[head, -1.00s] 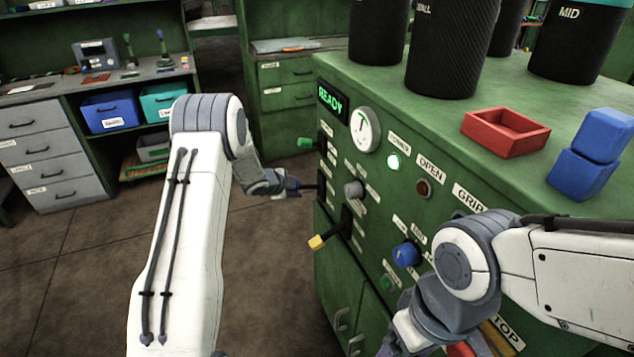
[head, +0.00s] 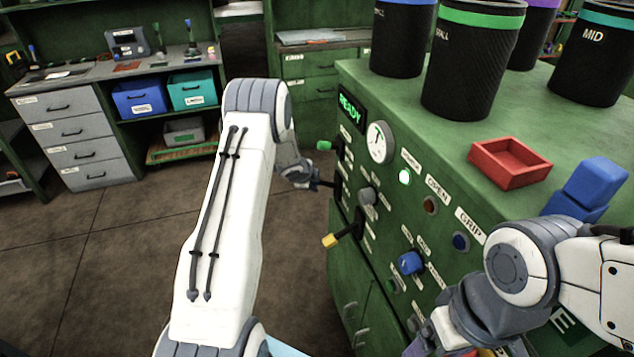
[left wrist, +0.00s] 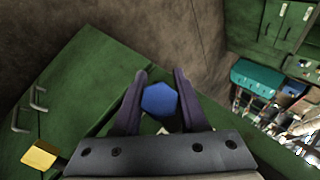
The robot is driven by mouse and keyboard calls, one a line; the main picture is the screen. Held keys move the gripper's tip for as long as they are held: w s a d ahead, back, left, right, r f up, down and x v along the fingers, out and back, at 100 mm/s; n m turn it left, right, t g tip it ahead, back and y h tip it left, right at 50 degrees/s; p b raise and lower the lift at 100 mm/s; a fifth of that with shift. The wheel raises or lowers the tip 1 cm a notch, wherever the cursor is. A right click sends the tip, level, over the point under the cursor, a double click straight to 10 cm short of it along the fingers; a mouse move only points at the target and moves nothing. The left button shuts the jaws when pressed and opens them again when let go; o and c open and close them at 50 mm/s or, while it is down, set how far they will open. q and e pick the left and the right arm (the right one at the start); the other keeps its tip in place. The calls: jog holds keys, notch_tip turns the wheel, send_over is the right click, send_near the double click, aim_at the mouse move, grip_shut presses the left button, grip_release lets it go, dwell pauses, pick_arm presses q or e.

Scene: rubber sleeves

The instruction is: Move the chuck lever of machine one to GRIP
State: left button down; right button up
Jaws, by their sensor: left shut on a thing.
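The green machine (head: 450,165) stands at the right, with a lit READY display on its front panel. Three levers stick out of the panel: one with a green end (head: 323,146), one with a yellow end (head: 330,241), and one between them. My left gripper (head: 314,184) is at the middle lever. In the left wrist view, its two fingers (left wrist: 160,88) are closed around a blue faceted knob (left wrist: 159,101), the lever's end. The yellow end (left wrist: 40,156) also shows there. The lever labels are too small to read. My right gripper is mostly cut off at the bottom.
Dark canisters (head: 470,65), a red tray (head: 510,162) and blue blocks (head: 592,185) stand on the machine. A blue knob (head: 410,263) and several buttons are on the panel. A workbench (head: 110,75) with bins is at the back left. The floor (head: 110,240) at left is clear.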

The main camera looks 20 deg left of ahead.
pick_arm(q)
jog(key=shift+w+r, duration=0.25)
jog(key=shift+r, duration=0.05)
jog(key=shift+c, duration=2.2)
grip_release()
jog(key=shift+s+f, duration=0.1)
jog(key=shift+s, duration=0.1)
jog(key=v, duration=1)
